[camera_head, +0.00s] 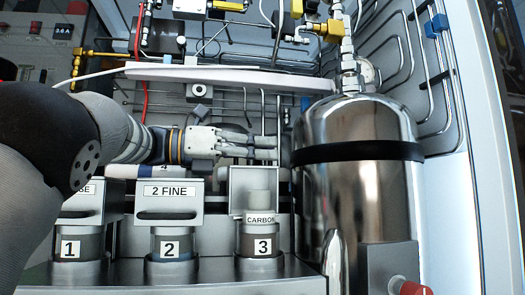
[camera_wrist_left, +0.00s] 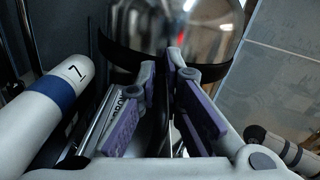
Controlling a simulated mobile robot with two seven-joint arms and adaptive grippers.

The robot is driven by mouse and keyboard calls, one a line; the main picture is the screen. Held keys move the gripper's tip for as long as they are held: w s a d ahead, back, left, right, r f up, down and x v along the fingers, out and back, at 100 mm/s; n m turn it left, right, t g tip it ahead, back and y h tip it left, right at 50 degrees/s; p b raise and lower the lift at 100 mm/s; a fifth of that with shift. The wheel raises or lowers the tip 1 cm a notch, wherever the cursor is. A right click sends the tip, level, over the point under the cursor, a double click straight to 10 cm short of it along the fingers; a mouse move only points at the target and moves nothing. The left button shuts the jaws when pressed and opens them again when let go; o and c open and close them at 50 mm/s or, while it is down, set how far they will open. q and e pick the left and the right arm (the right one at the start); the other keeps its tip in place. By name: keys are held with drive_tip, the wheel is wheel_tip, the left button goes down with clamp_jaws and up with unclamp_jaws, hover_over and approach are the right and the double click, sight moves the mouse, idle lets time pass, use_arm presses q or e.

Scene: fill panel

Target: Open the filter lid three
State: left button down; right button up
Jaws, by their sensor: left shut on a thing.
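Filter three (camera_head: 262,242) is the right-most of the row of canisters, marked 3. Its metal lid (camera_head: 236,182) stands raised, unlike the lid on filter two, and a pale cylinder (camera_head: 257,203) shows in front of it above the CARBON label (camera_head: 261,219). My left gripper (camera_head: 276,148) is just above and behind the raised lid, its fingers close together. In the left wrist view my left gripper (camera_wrist_left: 172,75) is shut on a thin part between its purple pads, seemingly of this lid; the fingers hide the exact contact. My right gripper is not in view.
A shiny tank (camera_head: 352,205) with a black band stands close to the right of filter three. Filter two (camera_head: 170,243) is at its left with its lid (camera_head: 165,192) down. Pipes (camera_head: 440,80) and a white rail (camera_head: 235,75) lie behind and above.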

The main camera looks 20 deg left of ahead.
use_arm(q)
drive_tip(key=shift+w+a, duration=0.15)
drive_tip(key=c, duration=1.8)
unclamp_jaws()
drive_tip(key=shift+o, duration=0.2)
drive_tip(key=v, duration=1.2)
